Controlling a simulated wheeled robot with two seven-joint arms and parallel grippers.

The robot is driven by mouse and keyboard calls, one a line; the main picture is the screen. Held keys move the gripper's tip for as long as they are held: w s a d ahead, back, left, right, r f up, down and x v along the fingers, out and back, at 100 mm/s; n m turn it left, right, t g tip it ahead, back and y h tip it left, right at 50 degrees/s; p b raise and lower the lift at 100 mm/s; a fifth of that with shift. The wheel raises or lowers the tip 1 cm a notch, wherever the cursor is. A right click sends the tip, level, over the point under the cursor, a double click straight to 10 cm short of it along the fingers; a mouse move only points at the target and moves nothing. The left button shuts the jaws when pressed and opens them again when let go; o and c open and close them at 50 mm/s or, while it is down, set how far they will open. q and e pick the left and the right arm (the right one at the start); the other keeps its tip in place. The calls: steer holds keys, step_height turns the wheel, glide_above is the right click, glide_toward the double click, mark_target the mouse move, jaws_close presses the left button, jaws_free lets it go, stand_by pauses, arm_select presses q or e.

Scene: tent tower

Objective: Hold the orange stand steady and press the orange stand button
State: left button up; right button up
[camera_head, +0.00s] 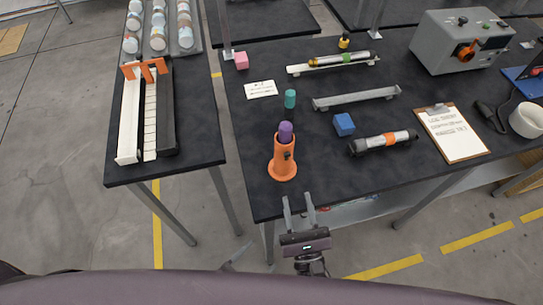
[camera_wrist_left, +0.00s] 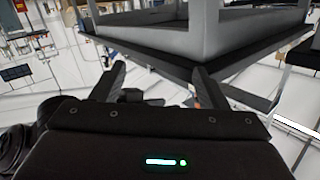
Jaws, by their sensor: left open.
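The orange stand (camera_head: 284,168) stands upright on the black table near its front left corner. It has a round orange base, and a purple cylinder (camera_head: 286,132) sticks up from its top. A small dark spot shows on the stand's side; I cannot tell whether it is the button. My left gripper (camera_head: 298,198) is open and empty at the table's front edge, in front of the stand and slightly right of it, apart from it. Its two spread fingers also show in the left wrist view (camera_wrist_left: 160,70), with nothing clear between them. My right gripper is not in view.
A teal-and-black cylinder (camera_head: 290,99) stands just behind the orange stand. A blue cube (camera_head: 344,124) and a black-and-silver tube (camera_head: 384,142) lie to the right. A white label (camera_head: 261,89) lies behind left. A clipboard (camera_head: 453,134) is farther right.

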mark_target(280, 147)
arm_select(q)
steer(key=s+d+r+t+h, duration=0.1)
steer(key=d+r+t+h, duration=0.15)
steer(key=r, duration=0.85)
steer(key=s+d+r+t+h, duration=0.1)
steer(key=s+r+t+h, duration=0.15)
steer(key=r, duration=0.95)
steer(key=w+f+n+y, duration=0.1)
steer(key=w+y, duration=0.1)
steer(key=w, duration=0.5)
steer(key=w+f+n+g+y, duration=0.1)
steer(key=w+y, duration=0.1)
steer(key=w, duration=0.6)
steer(key=w+a+f+n+g+y, duration=0.1)
steer(key=w+n+y, duration=0.1)
steer(key=w, duration=0.5)
steer(key=shift+w+f+y, duration=0.2)
steer(key=shift+w+y, duration=0.1)
steer(key=shift+y, duration=0.2)
steer(key=x, duration=0.7)
steer(key=shift+w+d+f, duration=0.15)
steer(key=shift+w+d, duration=0.05)
steer(key=shift+w, duration=0.1)
